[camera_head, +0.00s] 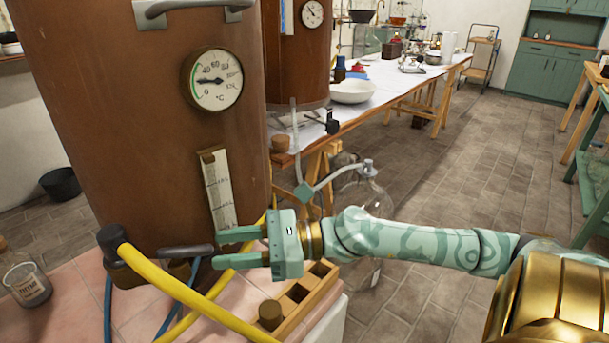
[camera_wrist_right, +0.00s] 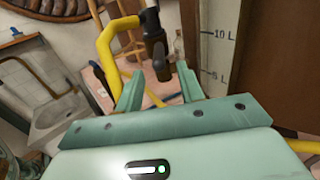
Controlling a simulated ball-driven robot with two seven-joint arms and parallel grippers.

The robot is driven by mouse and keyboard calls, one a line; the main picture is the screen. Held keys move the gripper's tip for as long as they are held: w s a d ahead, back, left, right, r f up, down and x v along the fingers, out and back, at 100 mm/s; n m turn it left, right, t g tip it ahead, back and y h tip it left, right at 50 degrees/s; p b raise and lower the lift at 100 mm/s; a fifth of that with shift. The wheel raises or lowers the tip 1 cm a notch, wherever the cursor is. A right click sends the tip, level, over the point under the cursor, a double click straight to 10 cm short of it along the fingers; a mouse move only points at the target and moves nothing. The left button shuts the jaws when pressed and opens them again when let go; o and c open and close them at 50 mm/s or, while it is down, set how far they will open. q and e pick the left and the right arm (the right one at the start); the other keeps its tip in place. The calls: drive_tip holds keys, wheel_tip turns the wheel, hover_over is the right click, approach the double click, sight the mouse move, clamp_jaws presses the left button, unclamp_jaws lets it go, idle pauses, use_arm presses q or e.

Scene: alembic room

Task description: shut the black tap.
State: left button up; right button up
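The black tap (camera_head: 186,251) is low on the front of the big brown copper vessel (camera_head: 110,130). Its dark lever sticks out to the right, roughly level, in the head view. A yellow hose (camera_head: 170,287) hangs from the dark fitting beside it. My right gripper (camera_head: 216,250) is open. Its two fingers point left, one above and one below the lever's tip, and I cannot tell whether either touches it. In the right wrist view the tap (camera_wrist_right: 154,45) shows beyond and between the open fingertips (camera_wrist_right: 160,82). My left gripper is out of view.
A wooden rack (camera_head: 302,296) with a cork sits on the pink tiled bench (camera_head: 65,290) under my right gripper. A labelled jar (camera_head: 27,285) stands at left. Blue hoses hang by the tap. A glass bottle (camera_head: 375,200) stands behind my right arm.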

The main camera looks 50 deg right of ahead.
use_arm(q)
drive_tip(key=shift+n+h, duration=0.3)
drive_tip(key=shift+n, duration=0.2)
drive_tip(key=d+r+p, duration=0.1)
drive_tip(key=p, duration=0.1)
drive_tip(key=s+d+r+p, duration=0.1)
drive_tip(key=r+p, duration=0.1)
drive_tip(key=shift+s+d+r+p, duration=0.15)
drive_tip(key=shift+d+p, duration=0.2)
use_arm(e)
drive_tip(key=v, duration=1.1)
drive_tip(key=shift+s+d, duration=0.15)
drive_tip(key=shift+d, duration=0.05)
drive_tip(key=shift+r, duration=0.1)
